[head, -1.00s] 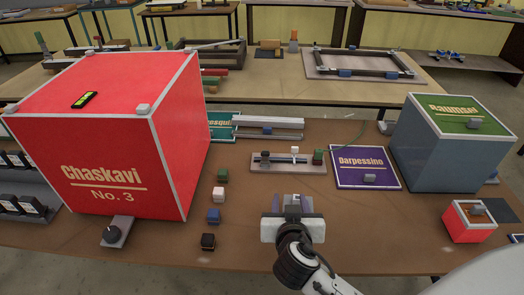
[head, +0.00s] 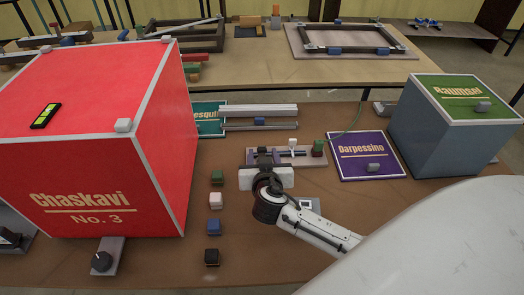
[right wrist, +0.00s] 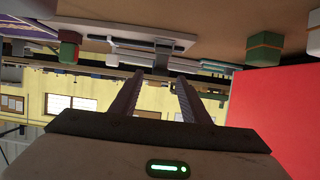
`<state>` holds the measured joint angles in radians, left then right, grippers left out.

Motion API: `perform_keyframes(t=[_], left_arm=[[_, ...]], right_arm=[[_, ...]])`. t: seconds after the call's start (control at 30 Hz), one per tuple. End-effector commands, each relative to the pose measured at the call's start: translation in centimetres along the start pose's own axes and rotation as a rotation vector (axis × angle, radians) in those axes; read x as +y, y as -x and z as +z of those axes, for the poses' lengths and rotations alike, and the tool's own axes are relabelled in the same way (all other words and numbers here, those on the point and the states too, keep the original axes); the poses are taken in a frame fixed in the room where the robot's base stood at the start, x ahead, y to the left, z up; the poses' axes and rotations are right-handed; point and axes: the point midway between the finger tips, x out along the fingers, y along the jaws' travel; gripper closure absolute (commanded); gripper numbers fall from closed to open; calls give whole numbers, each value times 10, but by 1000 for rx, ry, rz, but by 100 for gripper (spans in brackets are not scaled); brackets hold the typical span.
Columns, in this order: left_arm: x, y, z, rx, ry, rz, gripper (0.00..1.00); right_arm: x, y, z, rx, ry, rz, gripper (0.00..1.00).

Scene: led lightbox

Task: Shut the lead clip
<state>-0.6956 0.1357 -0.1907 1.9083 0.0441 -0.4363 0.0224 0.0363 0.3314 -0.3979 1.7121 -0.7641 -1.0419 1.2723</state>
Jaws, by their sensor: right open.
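A grey board (head: 325,160) on the brown table carries a dark rail, a small white block (head: 292,143) and a red-and-green block (head: 318,148) with a thin cable. I take this to be the lead clip's fixture; which part is the clip I cannot tell. The board also shows in the right wrist view (right wrist: 125,32), with the red-and-green block (right wrist: 70,46) left of the fingers. My right gripper (right wrist: 158,78) is open and empty, fingers pointing towards the board. In the head view its body (head: 266,178) hides the board's front left. My left gripper is not in view.
A large red box (head: 105,185) stands left, with several small cubes (head: 215,201) between it and my right arm. A purple panel (head: 366,155) lies right of the board, then a blue-grey box (head: 430,135). Silver rails (head: 258,112) lie behind.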

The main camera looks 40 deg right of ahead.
Motion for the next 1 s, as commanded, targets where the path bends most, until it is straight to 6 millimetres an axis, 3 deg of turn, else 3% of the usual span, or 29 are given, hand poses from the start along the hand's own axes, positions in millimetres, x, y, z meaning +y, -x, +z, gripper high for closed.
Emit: perform_keyframes(t=[0.2,0.5,0.57,0.77,1.0], left_arm=[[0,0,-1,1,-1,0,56],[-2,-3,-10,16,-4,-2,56],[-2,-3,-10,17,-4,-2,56],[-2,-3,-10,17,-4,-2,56],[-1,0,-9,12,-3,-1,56]], right_arm=[[0,-22,0,1,2,1,58],[0,-25,0,0,0,-1,58],[0,-25,0,0,0,-1,65],[0,-25,0,0,0,-1,98],[0,-25,-2,-16,-1,0,99]])
